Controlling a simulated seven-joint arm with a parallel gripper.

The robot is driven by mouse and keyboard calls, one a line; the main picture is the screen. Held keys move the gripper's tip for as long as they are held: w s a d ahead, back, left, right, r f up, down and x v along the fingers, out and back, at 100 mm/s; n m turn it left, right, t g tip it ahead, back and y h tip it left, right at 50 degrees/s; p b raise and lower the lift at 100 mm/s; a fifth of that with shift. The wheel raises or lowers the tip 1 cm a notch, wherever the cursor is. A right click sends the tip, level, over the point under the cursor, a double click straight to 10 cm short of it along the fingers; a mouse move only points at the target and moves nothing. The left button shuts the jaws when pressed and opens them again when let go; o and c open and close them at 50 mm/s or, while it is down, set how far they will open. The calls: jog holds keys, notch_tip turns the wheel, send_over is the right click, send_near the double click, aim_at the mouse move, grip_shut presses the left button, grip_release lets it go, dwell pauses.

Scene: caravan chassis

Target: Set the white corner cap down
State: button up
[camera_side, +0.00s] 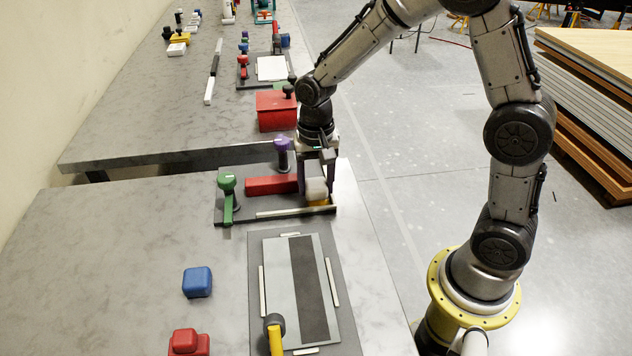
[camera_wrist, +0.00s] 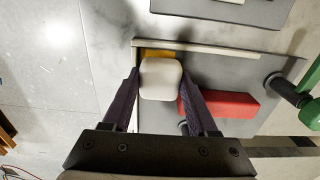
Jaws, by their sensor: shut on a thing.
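My gripper (camera_side: 318,183) is low over the right end of a dark fixture plate (camera_side: 240,212). It is shut on the white corner cap (camera_side: 316,189), a small rounded block. In the wrist view the cap (camera_wrist: 161,80) sits between the two dark fingers of my gripper (camera_wrist: 160,76). A yellow piece (camera_side: 318,201) shows just under the cap, and its edge (camera_wrist: 158,53) also shows beyond the cap in the wrist view. I cannot tell whether the cap touches the yellow piece.
A red bar (camera_side: 271,185) lies on the plate beside the cap. Green (camera_side: 227,183) and purple (camera_side: 283,145) handled clamps stand nearby, with a light rail (camera_side: 285,212) along the front. A panel fixture (camera_side: 268,270), blue block (camera_side: 197,282) and red block (camera_side: 188,342) are nearer the camera.

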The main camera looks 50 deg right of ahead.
jog(key=shift+f, duration=0.55)
